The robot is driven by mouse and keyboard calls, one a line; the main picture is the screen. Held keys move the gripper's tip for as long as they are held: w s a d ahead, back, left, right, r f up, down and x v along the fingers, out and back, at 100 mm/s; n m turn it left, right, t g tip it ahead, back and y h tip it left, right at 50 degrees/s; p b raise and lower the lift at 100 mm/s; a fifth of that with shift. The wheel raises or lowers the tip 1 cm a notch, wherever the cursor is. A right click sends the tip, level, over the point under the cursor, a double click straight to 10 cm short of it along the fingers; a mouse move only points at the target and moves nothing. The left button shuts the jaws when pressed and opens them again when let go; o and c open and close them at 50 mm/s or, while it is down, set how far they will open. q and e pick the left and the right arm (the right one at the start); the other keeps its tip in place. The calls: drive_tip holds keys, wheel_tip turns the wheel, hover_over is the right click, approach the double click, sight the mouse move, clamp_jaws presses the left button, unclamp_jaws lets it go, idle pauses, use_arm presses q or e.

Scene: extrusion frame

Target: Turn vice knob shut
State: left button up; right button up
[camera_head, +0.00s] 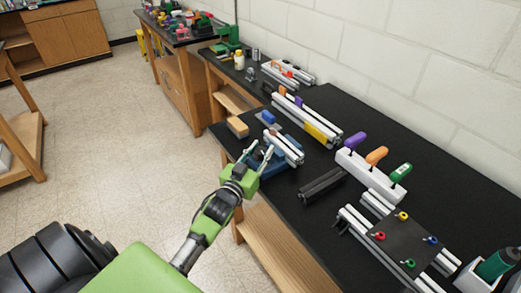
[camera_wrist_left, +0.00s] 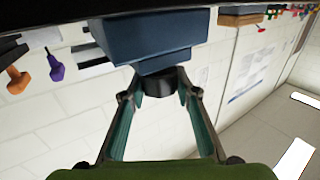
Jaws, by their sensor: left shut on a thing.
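The blue vice (camera_head: 272,170) stands at the front edge of the black bench, with silver extrusion bars (camera_head: 285,147) at its top. It shows from close up in the left wrist view (camera_wrist_left: 150,38), which is turned upside down. The dark round vice knob (camera_wrist_left: 160,83) sticks out of the vice's front face. My left gripper (camera_head: 260,155) reaches the vice from the front; its two fingertips (camera_wrist_left: 159,90) are shut on the knob from both sides. The knob is hidden by the gripper in the head view. My right gripper is not in view.
A black bar (camera_head: 322,185) lies right of the vice. A white holder (camera_head: 372,178) with purple, orange and green-handled tools stands behind it. A dark plate (camera_head: 398,238) with coloured knobs is at the near right. A wooden block (camera_head: 237,127) sits left of the vice at the edge.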

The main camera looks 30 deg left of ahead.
use_arm(q)
drive_tip(key=shift+r+m+h, duration=0.1)
drive_tip(key=shift+m+h, duration=0.7)
drive_tip(key=shift+h, duration=0.3)
drive_tip(key=o, duration=1.2)
drive_tip(key=shift+c, duration=0.2)
drive_tip(key=s, duration=1.2)
drive_tip(key=shift+c, duration=0.2)
